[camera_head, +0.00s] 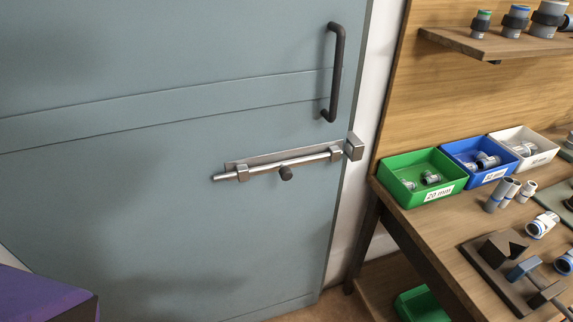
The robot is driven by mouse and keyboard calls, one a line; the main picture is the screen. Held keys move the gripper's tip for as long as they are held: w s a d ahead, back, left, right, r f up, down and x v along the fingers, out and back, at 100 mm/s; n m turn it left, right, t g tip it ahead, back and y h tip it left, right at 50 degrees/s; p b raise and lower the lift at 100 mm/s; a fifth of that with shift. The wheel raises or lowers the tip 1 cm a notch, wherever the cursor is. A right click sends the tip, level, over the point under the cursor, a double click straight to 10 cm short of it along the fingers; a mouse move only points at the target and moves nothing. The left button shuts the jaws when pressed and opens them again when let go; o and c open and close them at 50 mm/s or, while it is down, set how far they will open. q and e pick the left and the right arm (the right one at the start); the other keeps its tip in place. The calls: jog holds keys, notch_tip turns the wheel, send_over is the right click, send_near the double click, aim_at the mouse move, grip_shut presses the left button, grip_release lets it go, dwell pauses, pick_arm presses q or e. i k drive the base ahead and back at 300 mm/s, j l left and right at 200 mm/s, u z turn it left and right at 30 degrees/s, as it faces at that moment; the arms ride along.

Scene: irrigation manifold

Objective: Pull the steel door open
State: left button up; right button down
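The steel door (150,215) is grey-blue and fills the left and middle of the head view. It looks closed against its frame at the right. A dark vertical bar handle (335,75) is fixed near its right edge. Below the handle, a silver sliding bolt (262,168) lies across the door in brackets, with a dark knob (286,173) hanging down. A metal keeper (354,147) sits beside the bolt's right end; I cannot tell for certain whether the rod is inside it. Neither of my grippers shows.
A wooden workbench (400,222) stands right of the door, close to its handle side. It bears a green bin (392,187), a blue bin (452,160), a white bin (541,148) and loose fittings. A purple object (38,295) shows at lower left. Another green bin (423,305) is below the bench.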

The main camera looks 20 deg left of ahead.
aim_at(119, 119)
jog(key=j+u, duration=0.2)
jog(key=u, duration=1)
